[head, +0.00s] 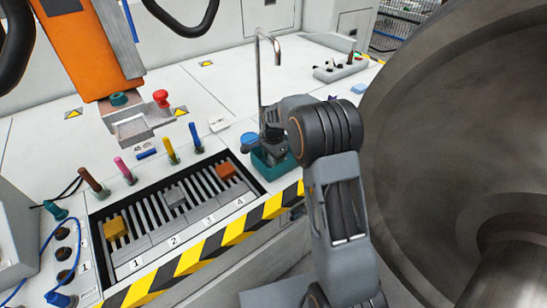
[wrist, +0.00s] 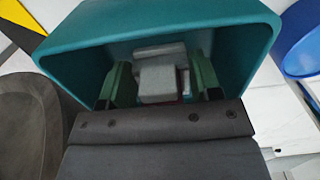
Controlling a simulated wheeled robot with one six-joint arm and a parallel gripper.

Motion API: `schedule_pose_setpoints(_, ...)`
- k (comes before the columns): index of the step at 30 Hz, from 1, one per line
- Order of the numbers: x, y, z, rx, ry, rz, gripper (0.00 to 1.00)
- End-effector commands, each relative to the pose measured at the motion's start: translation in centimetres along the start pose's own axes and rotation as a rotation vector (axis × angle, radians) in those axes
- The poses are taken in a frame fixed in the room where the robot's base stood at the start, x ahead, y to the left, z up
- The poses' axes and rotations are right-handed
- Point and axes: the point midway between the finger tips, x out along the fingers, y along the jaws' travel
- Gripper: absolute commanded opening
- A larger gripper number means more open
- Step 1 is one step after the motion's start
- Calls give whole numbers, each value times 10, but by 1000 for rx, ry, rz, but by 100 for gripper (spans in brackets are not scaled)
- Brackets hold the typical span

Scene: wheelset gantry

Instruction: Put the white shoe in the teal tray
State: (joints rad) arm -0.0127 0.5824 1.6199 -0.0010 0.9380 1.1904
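The teal tray (head: 268,171) stands at the back right of the slotted rack, partly hidden by my arm; its walls fill much of the wrist view (wrist: 66,50). My gripper (head: 277,140) points down into the tray. In the wrist view its two green fingers (wrist: 160,80) are inside the walls, one on each side of the pale grey-white shoe (wrist: 158,82). Narrow gaps show between the shoe and the fingers, so the gripper looks open around it. The tray floor under the shoe is mostly hidden.
The rack holds a yellow shoe (head: 116,227), a grey shoe (head: 175,197) and an orange shoe (head: 227,171); the third slot looks empty. A thin metal post (head: 261,75) rises behind the tray. A large wheel (head: 450,130) fills the right. A blue round object (wrist: 301,40) lies beside the tray.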

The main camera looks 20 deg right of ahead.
Motion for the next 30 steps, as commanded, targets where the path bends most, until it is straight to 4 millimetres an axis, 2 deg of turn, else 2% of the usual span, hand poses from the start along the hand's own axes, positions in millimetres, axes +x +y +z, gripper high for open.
schedule_pose_setpoints(1,0,0,0,0,0,0,63)
schedule_pose_setpoints(7,0,0,0,0,0,0,82)
schedule_pose_setpoints(17,-7,0,0,0,0,-1,82)
schedule_pose_setpoints(30,-67,0,0,0,0,-1,82)
